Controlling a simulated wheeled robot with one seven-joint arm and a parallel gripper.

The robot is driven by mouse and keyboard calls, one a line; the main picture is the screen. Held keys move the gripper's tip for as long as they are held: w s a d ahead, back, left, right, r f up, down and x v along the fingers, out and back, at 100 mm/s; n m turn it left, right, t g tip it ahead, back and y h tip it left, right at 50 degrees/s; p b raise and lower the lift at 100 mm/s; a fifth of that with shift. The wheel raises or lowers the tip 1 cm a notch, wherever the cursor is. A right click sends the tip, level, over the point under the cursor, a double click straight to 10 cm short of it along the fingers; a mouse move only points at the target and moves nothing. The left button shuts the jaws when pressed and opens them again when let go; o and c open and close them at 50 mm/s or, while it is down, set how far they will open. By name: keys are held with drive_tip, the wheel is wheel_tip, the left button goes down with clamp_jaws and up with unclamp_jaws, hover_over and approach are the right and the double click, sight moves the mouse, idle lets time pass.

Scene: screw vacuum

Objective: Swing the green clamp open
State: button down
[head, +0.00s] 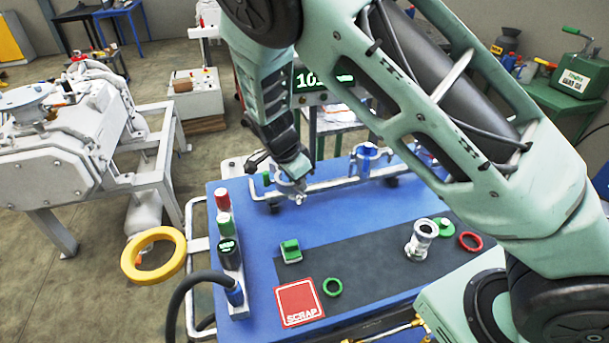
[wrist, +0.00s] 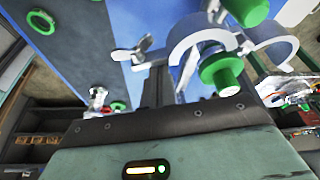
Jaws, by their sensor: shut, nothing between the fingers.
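The green clamp (wrist: 222,72) shows close up in the wrist view as pale grey curved jaws with green knobs. Two curved jaws (wrist: 200,35) are seen there with a gap between them; I cannot tell how far the clamp is swung. A silver wing nut (wrist: 140,48) is beside it. In the head view its grey ring (head: 290,187) is mostly hidden by my gripper (head: 297,172), at the rail on the blue table's back edge. My gripper is shut and empty, close beside the clamp; contact cannot be told.
A blue clamp (head: 368,157) sits further right on the rail.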

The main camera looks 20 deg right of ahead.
drive_tip(key=shift+a+m, duration=0.25)
drive_tip(key=shift+m, duration=0.05)
idle(0.5)
wheel_tip(320, 180, up, 9)
drive_tip(key=b, duration=0.2)
drive_tip(key=shift+d+r, duration=0.2)
drive_tip(key=shift+d, duration=0.1)
